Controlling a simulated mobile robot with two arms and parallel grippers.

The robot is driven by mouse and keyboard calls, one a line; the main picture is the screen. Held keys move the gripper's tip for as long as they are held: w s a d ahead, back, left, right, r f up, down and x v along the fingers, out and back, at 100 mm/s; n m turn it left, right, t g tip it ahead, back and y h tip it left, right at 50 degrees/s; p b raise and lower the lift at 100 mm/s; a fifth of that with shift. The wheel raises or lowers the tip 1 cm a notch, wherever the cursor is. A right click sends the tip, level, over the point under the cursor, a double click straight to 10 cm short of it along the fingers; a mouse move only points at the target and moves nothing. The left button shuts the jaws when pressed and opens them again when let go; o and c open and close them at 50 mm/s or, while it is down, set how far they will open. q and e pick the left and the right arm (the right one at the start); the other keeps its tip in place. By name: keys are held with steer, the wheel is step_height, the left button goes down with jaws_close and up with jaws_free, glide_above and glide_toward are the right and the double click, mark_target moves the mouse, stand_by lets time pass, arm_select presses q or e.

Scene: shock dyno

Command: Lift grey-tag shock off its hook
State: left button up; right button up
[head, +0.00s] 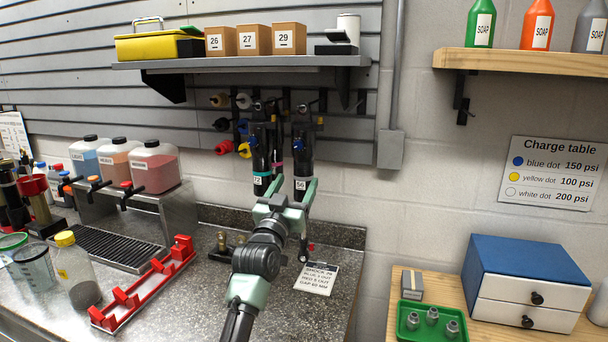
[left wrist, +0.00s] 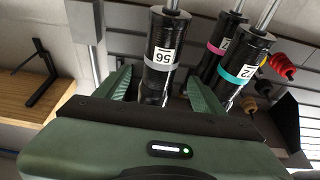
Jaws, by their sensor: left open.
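Black shocks hang from hooks under the shelf in the head view. The one labelled 56 (head: 302,160) has a grey band and hangs rightmost; it also shows in the left wrist view (left wrist: 161,38). My left gripper (head: 295,186) is open at the lower body of this shock. In the left wrist view its fingers (left wrist: 163,88) stand on either side of the shock, and I cannot tell if they touch it. A teal-band shock (head: 261,160) and a magenta-band shock (left wrist: 217,48) hang close beside it. My right gripper is not in view.
The shelf (head: 240,62) with boxes stands above the shocks. Coloured knobs (head: 224,147) stick out of the wall panel on the left. A red rack (head: 145,290) and a printed card (head: 316,278) lie on the counter below. A grey wall box (head: 391,149) is to the right.

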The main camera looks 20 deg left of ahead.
mark_target(304, 166)
arm_select(q)
steer(key=b+x, duration=0.1)
steer(key=x, duration=0.6)
steer(key=shift+w, duration=0.1)
jaws_close()
steer(key=c, duration=0.8)
jaws_free()
steer(key=shift+r, duration=0.4)
steer(key=shift+f, duration=0.15)
jaws_close()
